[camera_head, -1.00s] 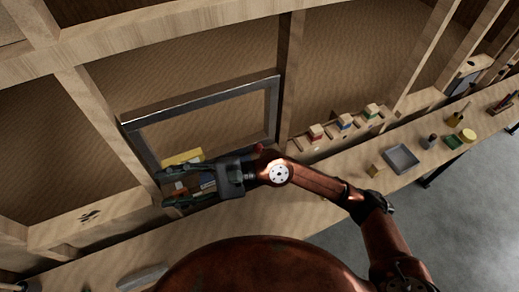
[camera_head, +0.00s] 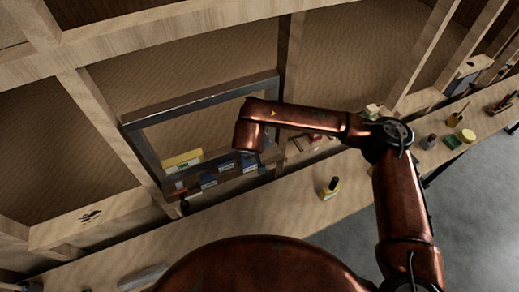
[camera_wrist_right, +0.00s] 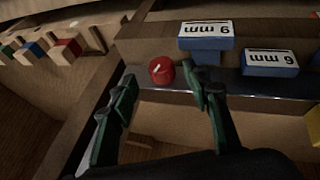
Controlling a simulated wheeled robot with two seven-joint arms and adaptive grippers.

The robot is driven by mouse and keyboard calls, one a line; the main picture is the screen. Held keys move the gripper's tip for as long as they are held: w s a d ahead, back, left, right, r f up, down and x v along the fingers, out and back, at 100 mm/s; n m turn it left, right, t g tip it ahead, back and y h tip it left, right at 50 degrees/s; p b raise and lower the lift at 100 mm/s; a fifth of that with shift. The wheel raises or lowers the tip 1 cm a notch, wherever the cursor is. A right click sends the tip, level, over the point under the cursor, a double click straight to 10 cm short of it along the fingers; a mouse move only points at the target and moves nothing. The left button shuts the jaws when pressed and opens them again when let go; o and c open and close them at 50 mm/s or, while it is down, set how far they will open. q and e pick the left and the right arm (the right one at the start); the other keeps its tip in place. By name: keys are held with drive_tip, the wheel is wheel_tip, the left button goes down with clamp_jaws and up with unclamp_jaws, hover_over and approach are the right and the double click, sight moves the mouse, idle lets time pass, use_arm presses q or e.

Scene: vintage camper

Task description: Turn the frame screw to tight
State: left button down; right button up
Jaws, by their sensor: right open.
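My right gripper (camera_wrist_right: 160,84) is open, with one green finger on each side of the knob in the picture. I cannot tell whether either finger touches it. In the head view the dark metal frame (camera_head: 200,98) stands within the wooden wall. There my arm hides the right gripper and the screw. My left gripper is not in view.
Blue blocks with upside-down mm labels (camera_wrist_right: 207,31) (camera_wrist_right: 271,57) sit close right of the knob. A yellow box (camera_head: 183,160) is at the frame's lower left. A black-and-yellow bottle (camera_head: 331,188) stands on the bench (camera_head: 290,215). Coloured blocks (camera_wrist_right: 66,48) lie left.

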drive_tip(key=shift+x, duration=2.15)
drive_tip(key=shift+c, duration=0.3)
drive_tip(key=shift+f, duration=0.1)
drive_tip(key=c, duration=1.1)
